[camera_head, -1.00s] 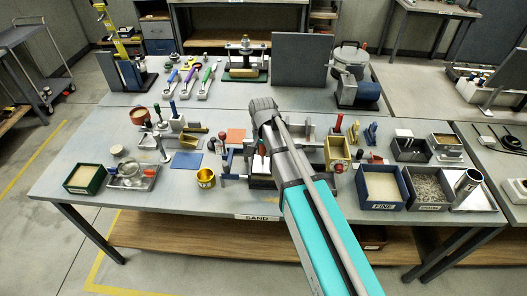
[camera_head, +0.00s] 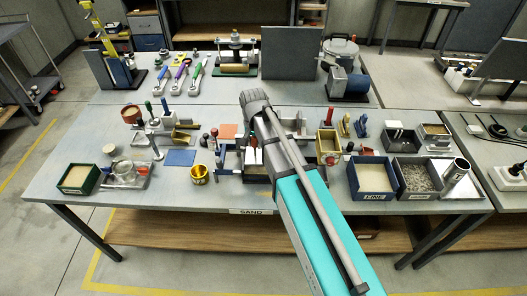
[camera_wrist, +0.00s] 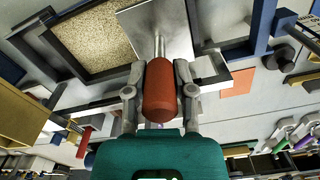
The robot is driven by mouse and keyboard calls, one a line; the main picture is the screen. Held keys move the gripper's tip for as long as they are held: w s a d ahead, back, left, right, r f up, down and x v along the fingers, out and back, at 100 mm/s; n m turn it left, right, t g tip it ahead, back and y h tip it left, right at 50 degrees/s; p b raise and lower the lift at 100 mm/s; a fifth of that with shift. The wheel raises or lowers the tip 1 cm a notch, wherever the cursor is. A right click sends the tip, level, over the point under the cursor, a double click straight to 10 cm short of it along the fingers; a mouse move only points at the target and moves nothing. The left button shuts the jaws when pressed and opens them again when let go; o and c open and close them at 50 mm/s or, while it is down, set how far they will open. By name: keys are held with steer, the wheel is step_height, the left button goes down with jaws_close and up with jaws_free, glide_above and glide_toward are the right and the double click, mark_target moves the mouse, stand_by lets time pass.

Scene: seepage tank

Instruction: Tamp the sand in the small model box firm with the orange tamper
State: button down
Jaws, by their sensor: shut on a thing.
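The orange tamper (camera_wrist: 160,88) is upright in my gripper (camera_wrist: 160,74), with the fingers closed on both sides of its handle. Its flat metal plate (camera_wrist: 168,30) shows beyond the handle in the wrist view. The plate overlaps one end of the dark-framed small model box, whose tan sand (camera_wrist: 92,38) is visible beside it. I cannot tell whether the plate touches the sand. In the head view my arm covers the gripper and much of the area around the box.
An orange mat (camera_head: 229,131) and a gold cup (camera_head: 199,174) lie left of the arm. A wooden box (camera_head: 328,143), a blue FINE bin (camera_head: 372,194) and a gravel bin (camera_head: 417,194) stand to the right. A green sand tray (camera_head: 78,179) is far left.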

mark_target(255, 156)
steer(key=shift+f+b, duration=0.45)
steer(key=shift+f, duration=0.1)
steer(key=shift+f, duration=0.1)
stand_by(0.4)
steer(key=shift+f+b, duration=1.3)
steer(key=shift+b, duration=0.1)
stand_by(0.8)
stand_by(0.5)
step_height(255, 156, up, 4)
steer(key=p, duration=0.4)
stand_by(0.8)
